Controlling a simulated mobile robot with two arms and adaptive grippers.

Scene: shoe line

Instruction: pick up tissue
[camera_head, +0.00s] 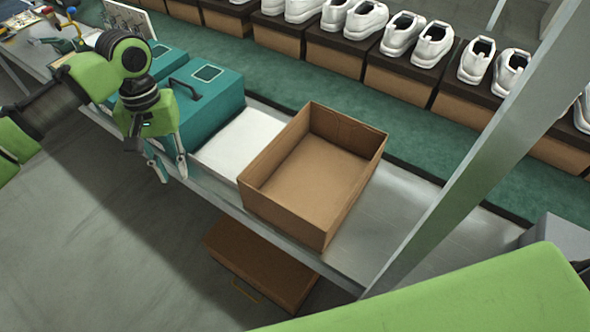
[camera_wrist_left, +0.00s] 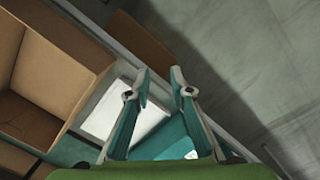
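The white tissue (camera_head: 240,141) lies flat as a sheet or stack on the bench, between the teal case and the open cardboard box. It also shows in the left wrist view (camera_wrist_left: 108,110), left of the fingers, partly hidden by one of them. My left gripper (camera_head: 173,178) hangs at the bench's front edge, in front of the teal case and left of the tissue. In the left wrist view its two fingers (camera_wrist_left: 160,73) are apart with nothing between them. My right gripper is not in view.
The open, empty cardboard box (camera_head: 312,170) stands right of the tissue. Teal cases (camera_head: 215,105) stand left of it. A brown box (camera_head: 262,262) sits below the bench. White shoes (camera_head: 433,45) on boxes line the far side. A grey post (camera_head: 480,150) rises at right.

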